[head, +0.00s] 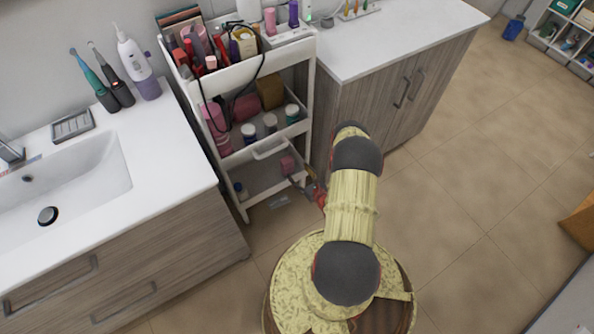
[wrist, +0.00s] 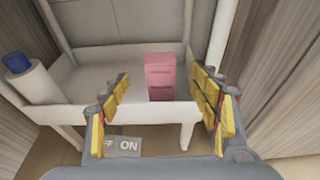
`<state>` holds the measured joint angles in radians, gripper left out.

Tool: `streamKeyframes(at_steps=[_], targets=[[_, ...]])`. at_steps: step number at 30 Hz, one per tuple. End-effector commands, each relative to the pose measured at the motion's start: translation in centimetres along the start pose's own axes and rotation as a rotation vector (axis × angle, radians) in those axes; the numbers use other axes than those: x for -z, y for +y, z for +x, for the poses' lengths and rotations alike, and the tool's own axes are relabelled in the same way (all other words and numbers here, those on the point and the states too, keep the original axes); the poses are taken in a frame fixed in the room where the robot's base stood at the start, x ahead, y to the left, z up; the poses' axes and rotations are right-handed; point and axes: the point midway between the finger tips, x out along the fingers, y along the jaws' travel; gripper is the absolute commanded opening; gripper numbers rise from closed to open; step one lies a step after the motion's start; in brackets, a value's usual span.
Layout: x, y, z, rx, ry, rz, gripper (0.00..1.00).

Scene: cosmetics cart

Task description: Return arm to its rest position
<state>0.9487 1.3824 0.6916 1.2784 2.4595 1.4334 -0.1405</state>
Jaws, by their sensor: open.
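My gripper (wrist: 165,112) is open and empty in the wrist view, its yellow-padded fingers spread wide. It faces the cart's lowest shelf (wrist: 65,82). A pink box (wrist: 160,77) stands on that shelf, seen between the fingers and beyond them. In the head view my arm reaches forward and down toward the cart (head: 240,207). The gripper there is small and partly hidden, close to the front of the lowest shelf, where the pink box (head: 287,165) also shows.
Cosmetics crowd the upper tiers. A sink counter (head: 160,200) stands left and a cabinet (head: 400,85) right of the cart.

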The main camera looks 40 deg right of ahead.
Motion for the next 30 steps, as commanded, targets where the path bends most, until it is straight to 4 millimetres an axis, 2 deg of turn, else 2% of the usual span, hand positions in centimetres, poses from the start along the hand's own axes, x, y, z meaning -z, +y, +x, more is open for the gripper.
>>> streamKeyframes(at_steps=[17,20,25,27,29,30], targets=[[0.3,0.1,0.0,-0.005,0.012,0.009,0.63],[1.0,2.3,-0.2,-0.08,0.036,0.013,0.63],[2.6,9.6,-3.2,-0.307,0.107,0.028,0.63],[1.8,12.2,-4.5,-0.418,0.123,0.016,0.63],[0.5,13.9,-5.5,-0.511,0.129,-0.007,0.63],[-0.7,15.0,-6.1,-0.577,0.13,-0.03,0.63]])
